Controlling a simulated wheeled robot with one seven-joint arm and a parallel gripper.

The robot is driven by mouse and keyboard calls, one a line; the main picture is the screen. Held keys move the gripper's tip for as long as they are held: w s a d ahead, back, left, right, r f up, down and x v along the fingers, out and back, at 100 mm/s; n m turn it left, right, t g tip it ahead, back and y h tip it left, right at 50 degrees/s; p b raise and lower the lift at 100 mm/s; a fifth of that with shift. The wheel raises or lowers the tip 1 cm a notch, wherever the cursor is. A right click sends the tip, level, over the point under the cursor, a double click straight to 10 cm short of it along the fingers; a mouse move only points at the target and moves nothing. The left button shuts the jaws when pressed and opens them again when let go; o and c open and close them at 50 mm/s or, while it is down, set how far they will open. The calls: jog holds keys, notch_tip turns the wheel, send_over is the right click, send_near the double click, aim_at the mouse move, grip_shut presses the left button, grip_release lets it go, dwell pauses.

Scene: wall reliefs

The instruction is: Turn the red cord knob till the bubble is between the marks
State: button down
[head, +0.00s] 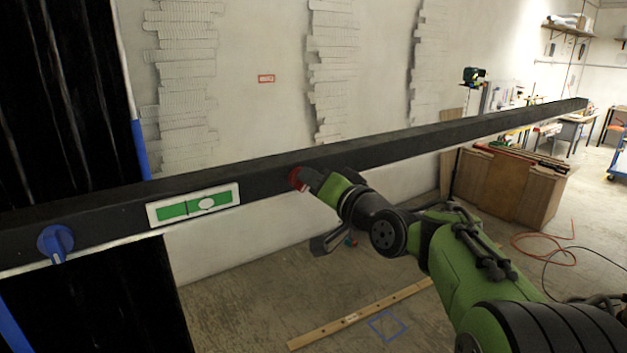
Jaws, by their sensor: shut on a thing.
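A long dark bar runs across the view and carries a white-framed level with a green vial (173,211). The pale bubble (206,203) sits in the right half of the vial, right of a dark line near the middle. I cannot make out a second mark clearly. The red knob (296,178) is on the bar's front face, right of the level. My gripper (308,180) is shut on the red knob from the right and hides part of it. The cord is not clearly visible.
A blue knob (55,243) is at the bar's left end. Grey reliefs (184,75) hang on the wall behind. A wooden strip (360,314) and a blue taped square (387,326) are on the floor below. A wooden cabinet (507,190) stands at the right.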

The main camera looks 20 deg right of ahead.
jog(key=m+p, duration=0.1)
jog(key=m, duration=0.2)
jog(key=m+p, duration=0.1)
jog(key=m, duration=0.3)
jog(key=f+m+p, duration=0.1)
jog(key=m, duration=0.3)
jog(key=shift+d, duration=0.15)
dwell(0.3)
jog(key=c, duration=1.1)
grip_release()
jog(key=b+v, duration=0.3)
jog(key=v, duration=1.2)
jog(key=shift+s+d+b, duration=0.15)
jog(key=shift+s+b, duration=0.15)
jog(key=shift+b, duration=0.1)
